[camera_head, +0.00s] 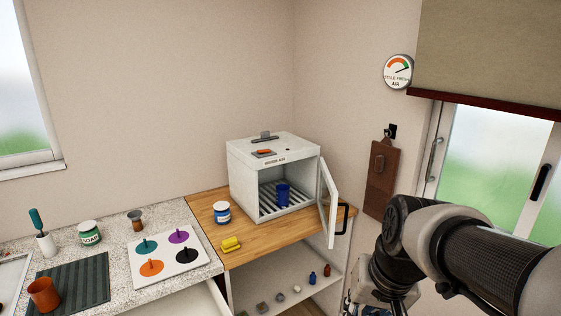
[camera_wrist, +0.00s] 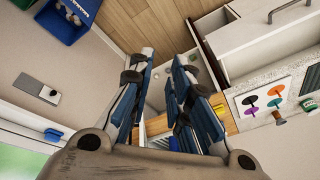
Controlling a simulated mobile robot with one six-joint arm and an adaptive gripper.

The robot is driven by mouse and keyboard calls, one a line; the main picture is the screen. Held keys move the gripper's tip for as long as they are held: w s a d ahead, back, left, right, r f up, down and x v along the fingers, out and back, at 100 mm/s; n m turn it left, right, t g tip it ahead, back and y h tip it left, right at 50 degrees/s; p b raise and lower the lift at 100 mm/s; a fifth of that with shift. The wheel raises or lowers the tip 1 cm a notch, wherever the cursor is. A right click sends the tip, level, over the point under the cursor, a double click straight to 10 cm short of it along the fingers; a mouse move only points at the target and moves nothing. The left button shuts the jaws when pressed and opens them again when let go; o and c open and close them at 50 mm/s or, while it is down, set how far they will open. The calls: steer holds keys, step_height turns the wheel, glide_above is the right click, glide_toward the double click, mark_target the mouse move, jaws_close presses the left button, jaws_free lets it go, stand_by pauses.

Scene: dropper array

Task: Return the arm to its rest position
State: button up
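My arm reaches in from the right edge in the head view, bent down in front of the wall and glass door. The gripper itself is not clearly visible there. In the wrist view my gripper (camera_wrist: 163,60) shows two blue-padded fingers with a gap between them. It is open, and nothing shows between the fingers. The floor lies beyond the fingertips. The fingers look clear of any surface, though part of the view behind them is hidden.
A white cabinet (camera_head: 247,160) with its glass door (camera_head: 330,205) swung open stands on the wooden counter (camera_head: 262,244); a blue cup (camera_head: 283,193) is inside. A blue-labelled jar (camera_head: 222,212) and yellow object (camera_head: 231,244) are nearby. The white card (camera_head: 167,273) with coloured discs lies left. A drawer (camera_wrist: 240,48) juts out.

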steer(key=s+n+t+h, duration=0.1)
steer(key=s+n, duration=0.1)
steer(key=s, duration=1.2)
steer(key=shift+s, duration=0.25)
